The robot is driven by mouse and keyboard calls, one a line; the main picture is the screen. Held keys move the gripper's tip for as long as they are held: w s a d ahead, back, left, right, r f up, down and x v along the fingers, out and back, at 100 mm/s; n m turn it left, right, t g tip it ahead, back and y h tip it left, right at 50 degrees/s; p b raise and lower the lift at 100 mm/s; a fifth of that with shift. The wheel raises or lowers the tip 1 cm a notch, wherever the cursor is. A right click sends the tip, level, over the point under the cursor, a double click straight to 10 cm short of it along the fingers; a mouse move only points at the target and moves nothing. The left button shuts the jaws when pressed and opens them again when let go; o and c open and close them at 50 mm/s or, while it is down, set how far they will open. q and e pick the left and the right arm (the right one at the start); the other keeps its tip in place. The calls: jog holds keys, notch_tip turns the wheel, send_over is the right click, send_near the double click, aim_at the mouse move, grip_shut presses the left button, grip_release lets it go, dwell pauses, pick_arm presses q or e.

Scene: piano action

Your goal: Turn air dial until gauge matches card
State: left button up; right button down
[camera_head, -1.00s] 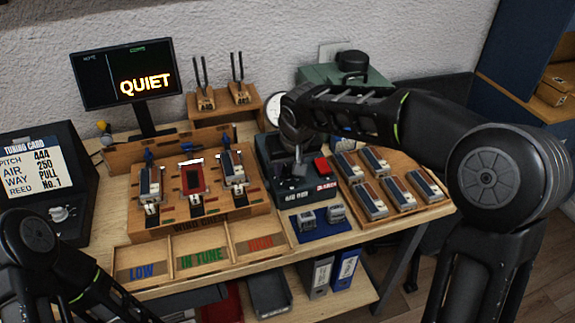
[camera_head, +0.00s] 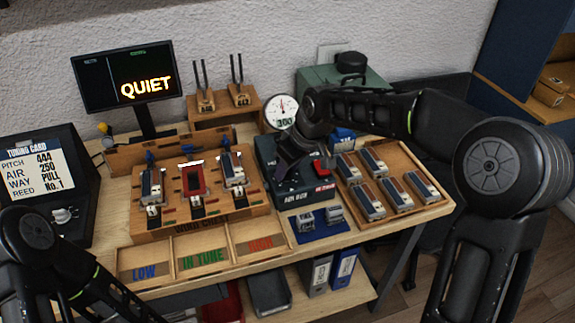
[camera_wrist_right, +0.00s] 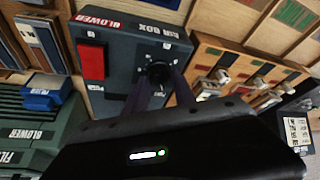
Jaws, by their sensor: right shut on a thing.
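The air box (camera_head: 290,200) is a dark box at the middle right of the bench; it also shows in the right wrist view (camera_wrist_right: 122,50). My right gripper (camera_wrist_right: 158,82) is shut on its black air dial (camera_wrist_right: 158,71). In the head view the gripper (camera_head: 284,178) reaches down onto the box and hides the dial. The round white gauge (camera_head: 282,111) stands behind the box, its needle near the top and its number looking like 300. The tuning card (camera_head: 35,175) at far left reads pitch 444, air 250, way PULL, reed No. 1. My left gripper is out of frame.
A red blower switch (camera_wrist_right: 91,62) sits beside the dial. The wooden wind chest (camera_head: 200,208) with reed blocks is left of the box, and a tray of blocks (camera_head: 388,222) is right. A monitor (camera_head: 124,77) reads QUIET.

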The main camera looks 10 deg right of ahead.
dwell(0.5)
jog(key=c, duration=1.1)
grip_release()
jog(key=shift+o, duration=0.2)
jog(key=shift+r, duration=0.15)
jog(key=v, duration=0.7)
jog(key=shift+r+b, duration=0.3)
jog(key=shift+b, duration=0.1)
jog(key=shift+d, duration=0.1)
